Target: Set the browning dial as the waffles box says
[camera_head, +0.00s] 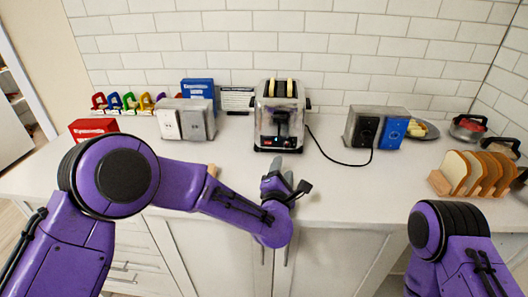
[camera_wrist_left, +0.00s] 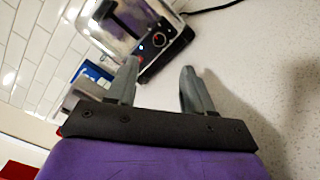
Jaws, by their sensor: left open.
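A chrome toaster (camera_head: 293,121) stands at the middle of the counter with two pale slices (camera_head: 290,88) in its slots. Its black front panel also shows in the left wrist view, with a round dark dial (camera_wrist_left: 158,39) ringed in red. The dial's setting is too small to read. A blue box (camera_head: 198,88) and a red box (camera_head: 93,127) stand to the left; their print is unreadable, so I cannot tell which is the waffles box. My left gripper (camera_head: 283,168) is open and empty in front of the toaster, apart from the dial. My right gripper is out of view.
A white card (camera_head: 238,100) stands left of the toaster. Silver outlet boxes (camera_head: 187,121) (camera_head: 366,128) flank it, and a black cord (camera_head: 337,159) runs right. Bread slices in a rack (camera_head: 470,174) stand far right. The counter front is mostly clear.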

